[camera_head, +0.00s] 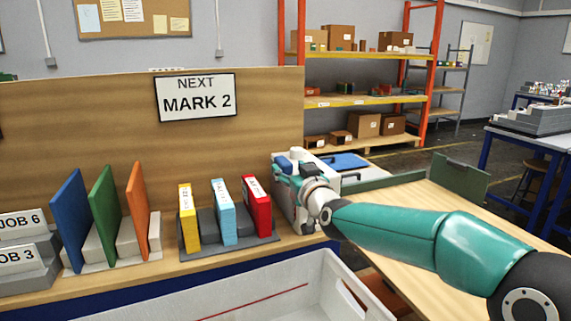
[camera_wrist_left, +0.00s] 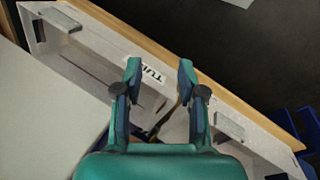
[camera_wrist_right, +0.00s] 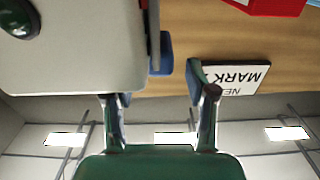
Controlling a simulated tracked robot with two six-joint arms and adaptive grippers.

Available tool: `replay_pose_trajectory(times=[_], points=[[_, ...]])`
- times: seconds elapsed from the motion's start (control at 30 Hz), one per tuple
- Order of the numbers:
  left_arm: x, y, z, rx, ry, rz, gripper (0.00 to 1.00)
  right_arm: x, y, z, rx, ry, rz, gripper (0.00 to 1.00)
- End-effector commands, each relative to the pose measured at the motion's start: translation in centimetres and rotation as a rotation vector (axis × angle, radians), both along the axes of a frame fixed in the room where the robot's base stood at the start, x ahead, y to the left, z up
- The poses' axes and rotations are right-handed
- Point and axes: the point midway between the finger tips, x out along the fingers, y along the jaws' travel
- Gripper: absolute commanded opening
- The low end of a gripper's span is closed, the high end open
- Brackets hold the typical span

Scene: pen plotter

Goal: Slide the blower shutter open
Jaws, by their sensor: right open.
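A pale grey housing, apparently the blower (camera_head: 283,192), stands at the right end of the bench, partly hidden by my right arm. In the right wrist view the pale housing (camera_wrist_right: 70,50) fills the upper left, with a blue tab (camera_wrist_right: 166,54) on a thin dark edge along its side. I take this tab to be the shutter's. My right gripper (camera_wrist_right: 155,85) is open; the tab lies just beyond and between its fingertips, and contact cannot be told. My left gripper (camera_wrist_left: 160,65) is open and empty over a white tub (camera_wrist_left: 95,60). It is outside the head view.
Yellow, light-blue and red binders (camera_head: 221,208) stand in a grey rack left of the housing. Blue, green and orange boards (camera_head: 103,215) stand farther left. The white tub (camera_head: 300,265) is in front of the bench. A wooden panel (camera_head: 80,120) with a "MARK 2" sign (camera_head: 196,97) rises behind.

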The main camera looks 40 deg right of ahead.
Motion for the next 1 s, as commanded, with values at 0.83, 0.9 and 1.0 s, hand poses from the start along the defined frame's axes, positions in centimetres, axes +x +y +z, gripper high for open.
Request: replay_pose_trajectory(times=[0.83,0.9,1.0], points=[[0.0,0.0,0.6,0.0,0.0,0.0,0.4,3.1,-0.9,0.0,0.0,0.001,-0.003,0.16],[0.0,0.0,0.6,0.0,0.0,0.0,0.4,3.0,-0.9,0.0,0.0,0.001,-0.003,0.05],[0.0,0.0,0.6,0.0,0.0,0.0,0.4,3.0,-0.9,0.0,0.0,0.001,-0.003,0.0]])
